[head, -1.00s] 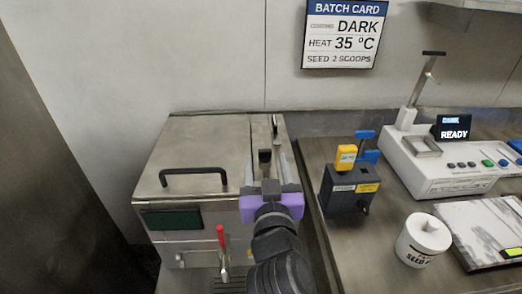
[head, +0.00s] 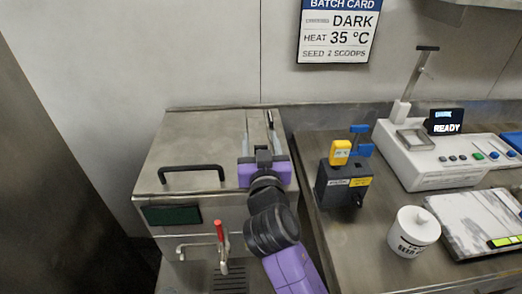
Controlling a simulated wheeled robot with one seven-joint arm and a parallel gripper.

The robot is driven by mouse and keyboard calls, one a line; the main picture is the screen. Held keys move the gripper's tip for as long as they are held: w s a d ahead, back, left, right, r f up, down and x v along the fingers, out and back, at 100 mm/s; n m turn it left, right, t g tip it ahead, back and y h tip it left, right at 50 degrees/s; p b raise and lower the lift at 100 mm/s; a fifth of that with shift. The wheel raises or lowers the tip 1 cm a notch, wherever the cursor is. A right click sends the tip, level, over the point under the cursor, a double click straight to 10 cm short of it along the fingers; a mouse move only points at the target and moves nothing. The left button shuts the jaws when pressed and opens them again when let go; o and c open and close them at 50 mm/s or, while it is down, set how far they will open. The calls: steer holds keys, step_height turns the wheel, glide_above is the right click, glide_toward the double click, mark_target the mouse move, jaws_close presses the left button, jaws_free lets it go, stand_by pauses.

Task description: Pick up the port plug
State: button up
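A black upright piece that looks like the port plug (head: 264,157) shows on the right part of the steel machine's top in the head view. My gripper (head: 264,162), with a purple body, is right at it, above the machine top. The black piece shows between the gripper's two sides. My wrist and the purple body hide its lower part and most of the fingers. I cannot tell whether the fingers touch it or have closed on it.
The steel machine (head: 185,135) has a black lid handle (head: 192,171) left of my gripper and a red-handled tap (head: 220,236) in front. On the right counter stand a dark box (head: 343,188) with a yellow device (head: 340,152), a white tub (head: 413,232) and a white instrument (head: 425,165).

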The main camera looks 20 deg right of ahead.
jaws_close()
steer(key=shift+r, duration=0.1)
